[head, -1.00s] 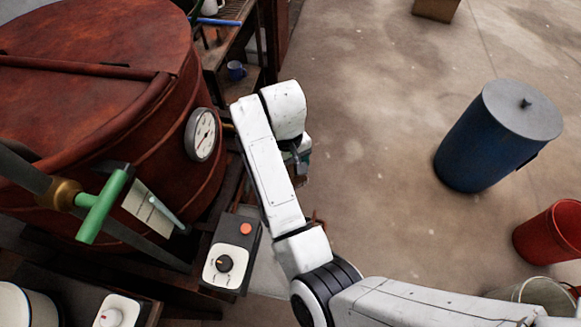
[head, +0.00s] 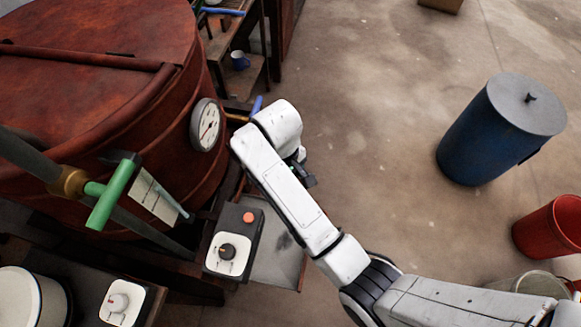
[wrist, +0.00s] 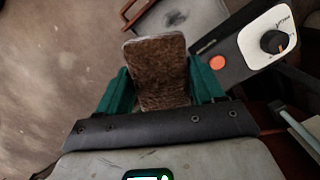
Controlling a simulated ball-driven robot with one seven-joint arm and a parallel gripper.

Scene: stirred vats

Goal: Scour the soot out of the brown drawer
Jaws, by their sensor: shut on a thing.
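The brown drawer (head: 270,268) is pulled open below the control box in the head view. Its floor is pale grey, with a brown edge on the right. A dark soot smudge (head: 286,241) lies on its floor; the smudge also shows in the wrist view (wrist: 176,18), near the drawer's reddish handle (wrist: 137,12). My gripper (wrist: 160,82) has teal fingers shut on a brown, rough-faced scrubber (wrist: 158,62). The scrubber appears apart from the drawer. In the head view my gripper is mostly hidden behind my arm.
The control box (head: 234,240), with an orange button and a dial, stands beside the drawer on the left. A large rust-red vat (head: 100,100) with a gauge (head: 205,125) fills the left. A blue bin (head: 500,130) and red bucket (head: 550,240) stand right. Floor between is open.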

